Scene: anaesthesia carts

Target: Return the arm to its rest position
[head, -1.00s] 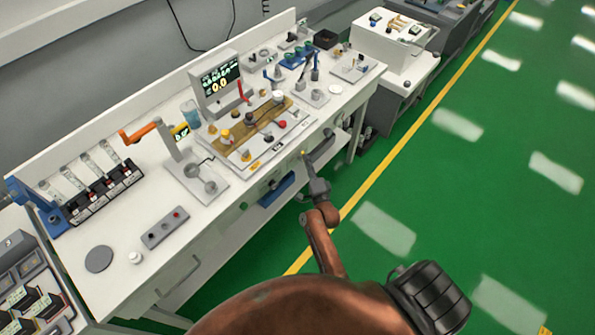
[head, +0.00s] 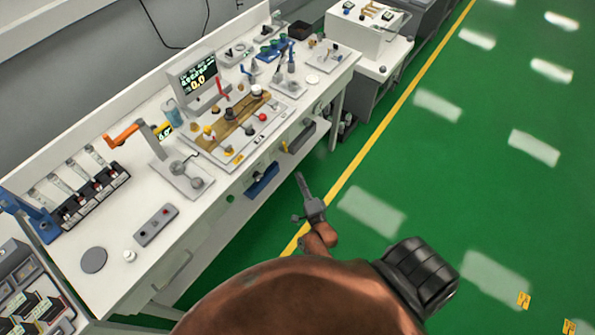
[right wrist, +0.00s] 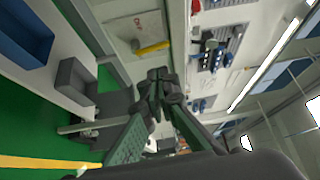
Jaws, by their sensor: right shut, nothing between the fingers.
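My right gripper (head: 301,180) is in the middle of the head view, over the green floor, in front of the white bench's front edge. It is shut and empty, its fingers pointing toward the bench. In the right wrist view its fingers (right wrist: 158,76) meet at the middle, with nothing between them. My right arm reaches up from the bottom of the head view, bent at the elbow. My left gripper does not show.
The white bench (head: 200,215) holds a display screen (head: 198,82), a brown board with knobs (head: 235,120) and an orange-handled device (head: 122,135). A blue bin (head: 262,180) sits below the bench front. Open green floor (head: 440,190) lies to the right.

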